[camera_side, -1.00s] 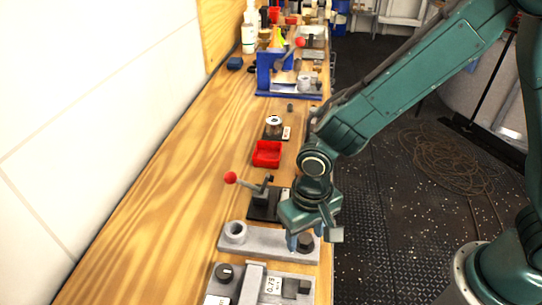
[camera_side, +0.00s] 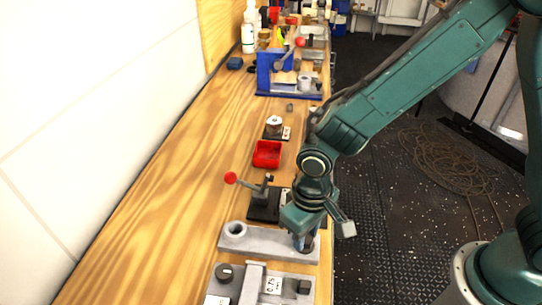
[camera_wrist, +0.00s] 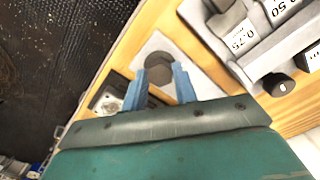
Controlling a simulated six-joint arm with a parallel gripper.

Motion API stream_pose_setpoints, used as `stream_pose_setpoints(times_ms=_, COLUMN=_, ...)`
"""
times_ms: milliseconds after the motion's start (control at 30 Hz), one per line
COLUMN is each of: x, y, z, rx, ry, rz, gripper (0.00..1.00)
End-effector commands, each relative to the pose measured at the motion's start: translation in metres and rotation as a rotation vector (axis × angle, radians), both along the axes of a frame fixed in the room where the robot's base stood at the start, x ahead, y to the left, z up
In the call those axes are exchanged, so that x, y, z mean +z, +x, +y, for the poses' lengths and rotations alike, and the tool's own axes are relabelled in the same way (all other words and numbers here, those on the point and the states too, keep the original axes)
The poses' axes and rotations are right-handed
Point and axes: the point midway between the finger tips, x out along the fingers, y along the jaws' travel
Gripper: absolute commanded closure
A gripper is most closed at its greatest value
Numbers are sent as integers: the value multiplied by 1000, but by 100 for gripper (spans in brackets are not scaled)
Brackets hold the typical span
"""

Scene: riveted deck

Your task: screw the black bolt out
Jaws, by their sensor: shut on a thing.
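The black bolt (camera_wrist: 160,70) has a dark round head. It stands at the right end of a grey plate (camera_side: 268,240), which also has a round grey socket (camera_side: 235,231) at its left end. My gripper (camera_wrist: 159,76) points down at the bolt, its two blue fingers shut on either side of the head. In the side view my gripper (camera_side: 304,243) hides most of the bolt, so its depth in the plate cannot be told.
A grey block with a black knob (camera_side: 224,272) and number labels lies close in front of the plate. Behind stand a red-knobbed lever clamp (camera_side: 263,207), a red bin (camera_side: 267,154) and a blue fixture (camera_side: 268,80). The wooden bench is clear on the left.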

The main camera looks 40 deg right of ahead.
Motion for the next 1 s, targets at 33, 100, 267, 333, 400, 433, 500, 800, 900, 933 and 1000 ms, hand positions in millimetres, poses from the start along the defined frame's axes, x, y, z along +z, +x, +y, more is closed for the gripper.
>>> stream_pose_setpoints(times_ms=33, x=0, y=0, z=0, rx=39, ry=0, rz=-1, gripper=95)
stream_pose_setpoints(times_ms=100, x=0, y=0, z=0, rx=101, ry=0, rz=-1, gripper=95)
stream_pose_setpoints(times_ms=267, x=0, y=0, z=0, rx=252, ry=0, rz=-1, gripper=95)
stream_pose_setpoints(times_ms=333, x=0, y=0, z=0, rx=319, ry=0, rz=-1, gripper=95)
stream_pose_setpoints(times_ms=400, x=0, y=0, z=0, rx=384, ry=0, rz=-1, gripper=95)
stream_pose_setpoints(times_ms=433, x=0, y=0, z=0, rx=410, ry=0, rz=-1, gripper=95)
stream_pose_setpoints(times_ms=500, x=0, y=0, z=0, rx=470, ry=0, rz=-1, gripper=95)
stream_pose_setpoints(times_ms=800, x=0, y=0, z=0, rx=659, ry=0, rz=-1, gripper=95)
stream_pose_setpoints(times_ms=900, x=-1, y=0, z=0, rx=694, ry=0, rz=0, gripper=95)
stream_pose_setpoints(times_ms=933, x=-1, y=0, z=0, rx=701, ry=0, rz=0, gripper=95)
stream_pose_setpoints(times_ms=1000, x=-1, y=0, z=0, rx=713, ry=0, rz=0, gripper=95)
